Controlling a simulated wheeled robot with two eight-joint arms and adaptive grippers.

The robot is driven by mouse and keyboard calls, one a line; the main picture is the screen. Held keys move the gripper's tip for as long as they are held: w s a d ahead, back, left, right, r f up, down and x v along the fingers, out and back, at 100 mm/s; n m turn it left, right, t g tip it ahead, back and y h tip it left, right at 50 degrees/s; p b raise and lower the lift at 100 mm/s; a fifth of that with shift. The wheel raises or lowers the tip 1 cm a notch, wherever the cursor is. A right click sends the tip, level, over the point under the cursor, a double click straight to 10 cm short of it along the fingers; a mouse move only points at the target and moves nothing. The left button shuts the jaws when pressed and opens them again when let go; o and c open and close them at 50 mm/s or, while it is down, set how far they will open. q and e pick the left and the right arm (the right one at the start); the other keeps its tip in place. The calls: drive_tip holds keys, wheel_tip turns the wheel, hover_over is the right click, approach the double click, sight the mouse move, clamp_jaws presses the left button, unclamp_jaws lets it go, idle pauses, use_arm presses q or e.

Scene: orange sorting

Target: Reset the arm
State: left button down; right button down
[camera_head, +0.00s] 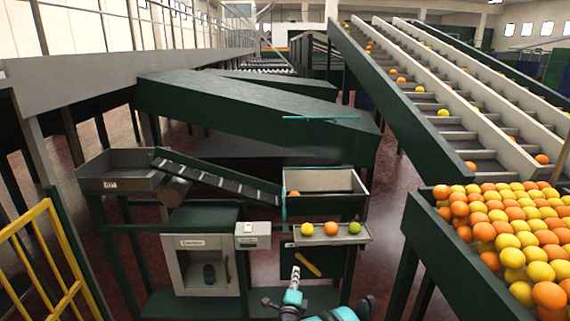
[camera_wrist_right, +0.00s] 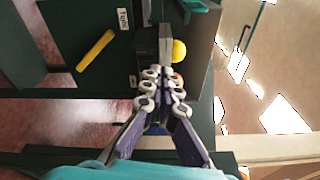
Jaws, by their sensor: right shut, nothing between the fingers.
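My right arm comes in from the bottom of the head view, with its gripper (camera_head: 296,272) below the small fruit shelf. In the right wrist view the gripper's fingers (camera_wrist_right: 163,82) are together, with nothing held. A yellow fruit (camera_head: 307,229), an orange one (camera_head: 331,228) and a green one (camera_head: 354,227) sit in a row on the shelf (camera_head: 292,243). The gripper is apart from them in the head view. In the wrist view a yellow fruit (camera_wrist_right: 179,50) shows just beyond the fingertips, and an orange one is partly hidden behind them. My left gripper is out of view.
A yellow bar (camera_head: 307,264) lies under the shelf. Behind the shelf stands an open bin (camera_head: 345,180) with a fruit inside. To the left are a white cabinet (camera_head: 186,267) and a sloping conveyor (camera_head: 220,181). A large fruit-filled bin (camera_head: 440,240) stands at right.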

wheel_tip(320, 180, up, 15)
drive_tip(key=s+a+n+y, duration=0.1)
drive_tip(key=s+n+y, duration=0.1)
drive_tip(key=n+y, duration=0.4)
drive_tip(key=s+r+n+g+y, duration=0.2)
drive_tip(key=s+r+n, duration=0.5)
drive_tip(key=s+n, duration=0.2)
drive_tip(key=s+d+f+n+g+h, duration=0.1)
drive_tip(key=s+d, duration=0.4)
drive_tip(key=s, duration=0.5)
drive_tip(key=s+d+f+n+g+h, duration=0.2)
drive_tip(key=s+d+f+g, duration=0.3)
drive_tip(key=s, duration=0.5)
drive_tip(key=s+d+f+n+g+h, duration=0.2)
drive_tip(key=s+d+f+n, duration=0.2)
drive_tip(key=s, duration=0.6)
drive_tip(key=shift+s+d+f+g, duration=0.2)
drive_tip(key=shift+d+f+g, duration=0.2)
drive_tip(key=shift+d+f, duration=0.15)
